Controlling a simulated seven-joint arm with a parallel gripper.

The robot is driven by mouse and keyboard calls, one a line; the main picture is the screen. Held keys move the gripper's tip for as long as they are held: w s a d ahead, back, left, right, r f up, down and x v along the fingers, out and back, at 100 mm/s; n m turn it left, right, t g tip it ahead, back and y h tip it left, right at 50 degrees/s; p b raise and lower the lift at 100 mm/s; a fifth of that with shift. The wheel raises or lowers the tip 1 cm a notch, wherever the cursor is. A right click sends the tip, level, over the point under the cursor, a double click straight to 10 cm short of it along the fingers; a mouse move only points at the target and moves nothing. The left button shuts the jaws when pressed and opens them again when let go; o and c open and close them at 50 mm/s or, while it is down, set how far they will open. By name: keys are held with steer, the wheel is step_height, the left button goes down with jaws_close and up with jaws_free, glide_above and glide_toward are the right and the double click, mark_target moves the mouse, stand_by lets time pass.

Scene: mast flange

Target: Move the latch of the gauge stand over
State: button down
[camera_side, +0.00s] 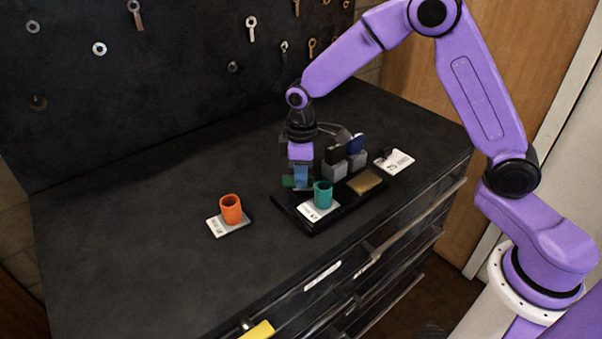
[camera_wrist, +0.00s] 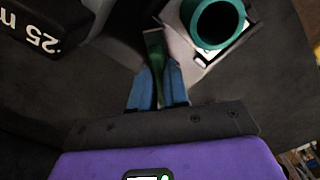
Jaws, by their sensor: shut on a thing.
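The gauge stand is a low black base (camera_side: 312,228) on the dark bench, bearing grey blocks and a teal cup. My gripper (camera_side: 300,184) points down at the left rear part of the stand, just behind the teal cup. Its blue fingers (camera_wrist: 157,78) are shut on a narrow green piece (camera_wrist: 153,44), which seems to be the latch. The green piece (camera_side: 288,181) also shows beside the fingers in the side view. Its lower end and its mount are hidden, so I cannot tell its exact position on the stand.
A teal cup (camera_side: 323,195) stands close in front of my fingers. Grey blocks (camera_side: 335,169) with black and blue tops stand to the right, near a brass plate (camera_side: 366,182). A white card (camera_side: 398,161) lies beyond. An orange cup (camera_side: 231,209) stands left; the bench's left is clear.

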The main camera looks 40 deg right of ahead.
steer(key=m, duration=0.5)
steer(key=shift+s+a+m, duration=0.1)
steer(key=shift+a+m, duration=0.1)
steer(key=shift+m, duration=0.1)
steer(key=shift+a+m, duration=0.1)
steer(key=shift+m, duration=2)
steer(key=c, duration=1.1)
jaws_free()
step_height(320, 180, up, 18)
steer(key=shift+f, duration=0.25)
